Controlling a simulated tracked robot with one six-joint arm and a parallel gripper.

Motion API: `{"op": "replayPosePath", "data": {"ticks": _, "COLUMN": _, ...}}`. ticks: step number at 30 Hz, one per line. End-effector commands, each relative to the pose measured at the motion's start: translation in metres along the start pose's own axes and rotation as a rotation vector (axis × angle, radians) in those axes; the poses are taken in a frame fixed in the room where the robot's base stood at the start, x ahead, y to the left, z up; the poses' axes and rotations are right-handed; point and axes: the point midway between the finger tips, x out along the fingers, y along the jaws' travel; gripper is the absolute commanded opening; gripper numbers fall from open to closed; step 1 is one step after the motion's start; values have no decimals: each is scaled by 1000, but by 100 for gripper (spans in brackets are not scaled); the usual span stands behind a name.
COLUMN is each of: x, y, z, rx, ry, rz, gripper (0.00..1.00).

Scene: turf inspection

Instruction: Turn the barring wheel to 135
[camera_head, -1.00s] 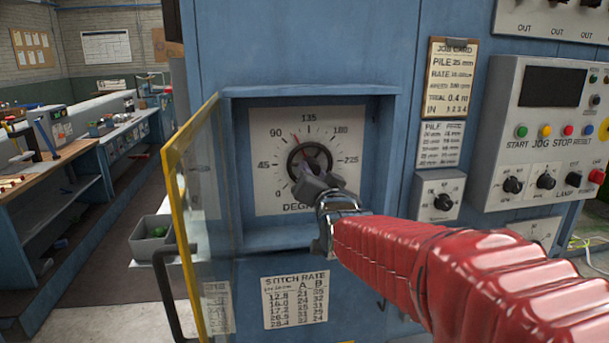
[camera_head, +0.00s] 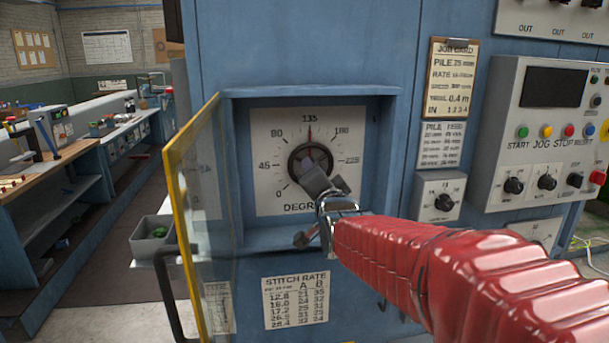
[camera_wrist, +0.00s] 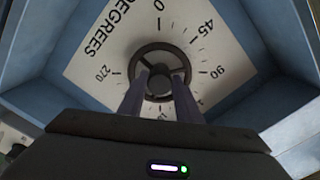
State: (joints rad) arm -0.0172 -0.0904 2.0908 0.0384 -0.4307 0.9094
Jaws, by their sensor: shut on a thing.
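The barring wheel (camera_head: 310,159) is a dark, round, spoked wheel at the centre of a white degree dial (camera_head: 268,190), set in a blue recess. My gripper (camera_head: 315,178) reaches in from the lower right and is shut on the wheel. In the wrist view, the two fingers lie against the wheel (camera_wrist: 154,50) from either side, and they hide part of it. The dial is upside down there and its lower numbers are hidden.
A clear door with a yellow frame (camera_head: 176,190) stands open left of the recess. A grey control panel (camera_head: 508,92) with buttons and knobs is at the right. A job card (camera_head: 452,78) hangs between them. A grey bin (camera_head: 150,245) sits low at the left.

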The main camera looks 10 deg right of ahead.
Motion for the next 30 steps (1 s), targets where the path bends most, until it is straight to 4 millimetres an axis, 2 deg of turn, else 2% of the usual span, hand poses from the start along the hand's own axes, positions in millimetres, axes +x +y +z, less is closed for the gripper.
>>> {"op": "replayPosePath", "data": {"ticks": 4, "x": 0, "y": 3, "z": -1, "rx": 1, "ry": 2, "rz": 5, "gripper": 8}}
{"op": "replayPosePath", "data": {"ticks": 5, "x": 0, "y": 3, "z": -1, "rx": 1, "ry": 2, "rz": 5, "gripper": 32}}
{"op": "replayPosePath", "data": {"ticks": 12, "x": 0, "y": 2, "z": -1, "rx": 0, "ry": 1, "rz": 3, "gripper": 49}}
{"op": "replayPosePath", "data": {"ticks": 23, "x": -2, "y": 1, "z": 0, "rx": -1, "ry": 1, "rz": 1, "gripper": 50}}
{"op": "replayPosePath", "data": {"ticks": 30, "x": -20, "y": 0, "z": -1, "rx": -1, "ry": 1, "rz": 0, "gripper": 50}}
